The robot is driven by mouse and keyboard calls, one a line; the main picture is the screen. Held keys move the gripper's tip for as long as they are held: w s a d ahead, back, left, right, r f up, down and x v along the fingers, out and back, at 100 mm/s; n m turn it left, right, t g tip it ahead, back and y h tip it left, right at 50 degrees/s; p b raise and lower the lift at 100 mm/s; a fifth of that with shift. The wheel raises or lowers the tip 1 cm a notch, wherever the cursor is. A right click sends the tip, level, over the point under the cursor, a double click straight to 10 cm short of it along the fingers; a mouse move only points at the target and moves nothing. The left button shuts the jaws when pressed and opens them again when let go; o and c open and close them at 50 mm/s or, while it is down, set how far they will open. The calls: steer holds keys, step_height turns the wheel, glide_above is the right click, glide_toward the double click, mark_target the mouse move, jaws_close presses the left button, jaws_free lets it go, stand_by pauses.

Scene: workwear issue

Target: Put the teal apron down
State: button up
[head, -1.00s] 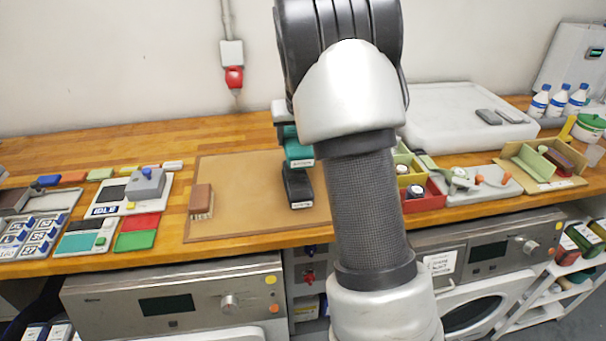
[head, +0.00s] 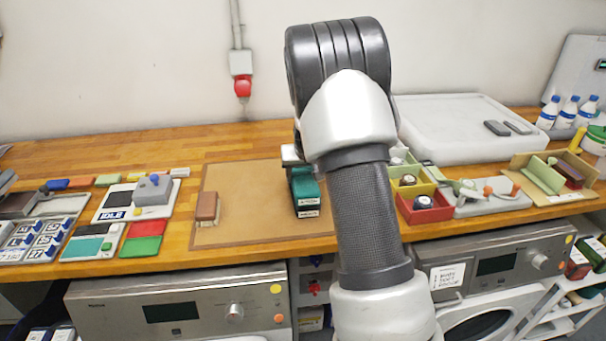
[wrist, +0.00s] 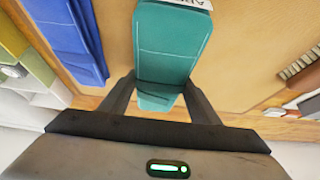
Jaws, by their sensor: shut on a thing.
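The teal apron (head: 306,187) is a folded bundle with a white label at its front end. In the wrist view the teal apron (wrist: 172,45) lies between the two fingers of my gripper (wrist: 160,90), which is shut on it. In the head view it sits over a dark folded item (head: 308,213) on the brown mat (head: 255,215). I cannot tell whether the two touch. My arm hides most of the gripper in the head view.
A brown brush (head: 206,208) lies on the mat's left side. A blue folded item (wrist: 68,35) lies close beside the apron in the wrist view. Red and yellow bins (head: 425,207) stand right of my arm. The mat between brush and apron is clear.

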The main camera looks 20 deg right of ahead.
steer(key=o, duration=1.2)
steer(key=shift+f, duration=0.15)
